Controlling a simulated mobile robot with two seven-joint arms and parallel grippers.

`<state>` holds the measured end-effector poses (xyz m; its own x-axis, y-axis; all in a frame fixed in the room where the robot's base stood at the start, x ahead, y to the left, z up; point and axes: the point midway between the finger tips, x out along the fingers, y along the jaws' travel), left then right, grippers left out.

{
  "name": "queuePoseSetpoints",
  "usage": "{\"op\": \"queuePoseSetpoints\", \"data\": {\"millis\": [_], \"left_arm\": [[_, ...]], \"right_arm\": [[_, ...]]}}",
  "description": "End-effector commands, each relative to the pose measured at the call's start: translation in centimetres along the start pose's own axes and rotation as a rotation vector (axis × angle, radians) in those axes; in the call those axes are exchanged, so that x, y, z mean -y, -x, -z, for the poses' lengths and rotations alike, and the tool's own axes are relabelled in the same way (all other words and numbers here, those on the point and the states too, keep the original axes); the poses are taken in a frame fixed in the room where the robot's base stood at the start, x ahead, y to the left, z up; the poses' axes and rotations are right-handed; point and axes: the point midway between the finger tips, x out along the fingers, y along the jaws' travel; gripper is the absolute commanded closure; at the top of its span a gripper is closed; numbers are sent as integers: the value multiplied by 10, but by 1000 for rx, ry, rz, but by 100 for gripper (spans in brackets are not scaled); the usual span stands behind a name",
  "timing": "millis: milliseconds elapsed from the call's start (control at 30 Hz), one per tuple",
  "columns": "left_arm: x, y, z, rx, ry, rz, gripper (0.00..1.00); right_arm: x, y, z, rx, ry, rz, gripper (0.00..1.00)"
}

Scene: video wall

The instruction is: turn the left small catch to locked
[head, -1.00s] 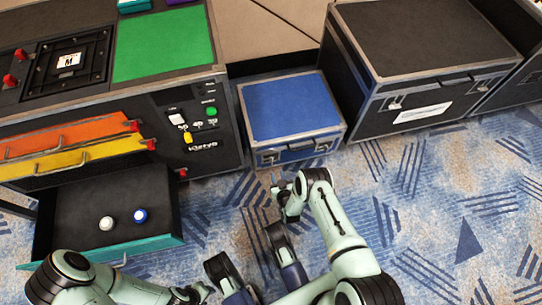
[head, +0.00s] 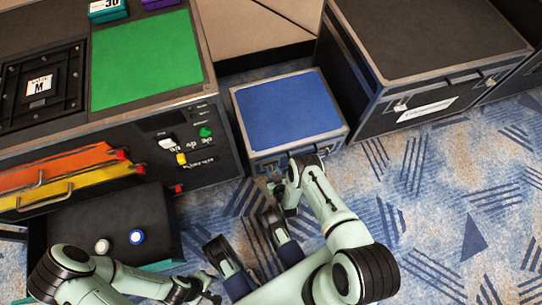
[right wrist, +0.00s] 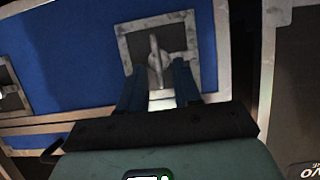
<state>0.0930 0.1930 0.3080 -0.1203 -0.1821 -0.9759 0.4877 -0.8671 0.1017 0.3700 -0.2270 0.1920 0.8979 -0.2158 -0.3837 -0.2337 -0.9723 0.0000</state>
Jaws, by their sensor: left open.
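The blue case (head: 290,105) stands on the carpet with two small metal catches on its front. In the right wrist view, the catch nearer the console is a square metal plate (right wrist: 187,42) with a grey turn handle (right wrist: 156,62), its long side running up and down the picture. My right gripper (right wrist: 157,84) is open, its blue fingers on either side of the handle's lower end, with gaps visible. In the head view my right gripper (head: 276,187) is at the case's front left, covering much of that catch. My left gripper (head: 205,287) is open and empty, low in the picture.
The other catch (right wrist: 8,92) shows at the left edge of the right wrist view. The console (head: 150,100) stands left of the case, with an open drawer (head: 110,220) holding a white and a blue round object. A larger black case (head: 425,45) stands right. Carpet is free at right.

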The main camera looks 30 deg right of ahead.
Motion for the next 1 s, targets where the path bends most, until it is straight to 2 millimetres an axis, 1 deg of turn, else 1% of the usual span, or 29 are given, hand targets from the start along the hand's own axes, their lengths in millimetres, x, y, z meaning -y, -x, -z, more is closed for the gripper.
{"op": "queuePoseSetpoints", "data": {"millis": [300, 333, 367, 400, 433, 767, 1000], "left_arm": [[1, 0, -1, 3, 1, 1, 57], [1, 0, -1, 3, 1, 1, 57], [1, 0, -1, 3, 1, 1, 57], [1, 0, -1, 2, 1, 1, 57], [0, 0, -1, 2, 1, 1, 57], [0, 0, 0, 1, 0, 0, 57], [-2, 2, 2, -10, -4, -5, 57]], "right_arm": [[0, 1, -1, 0, 0, 0, 67], [0, 1, -1, 0, 0, 0, 70], [0, 1, -1, 0, 0, 0, 80], [0, 1, -1, 0, 0, 0, 93], [0, 1, -1, 0, 0, 0, 100], [0, 0, 0, -1, -9, 3, 100], [-3, -1, 0, -2, -88, 34, 100]]}}
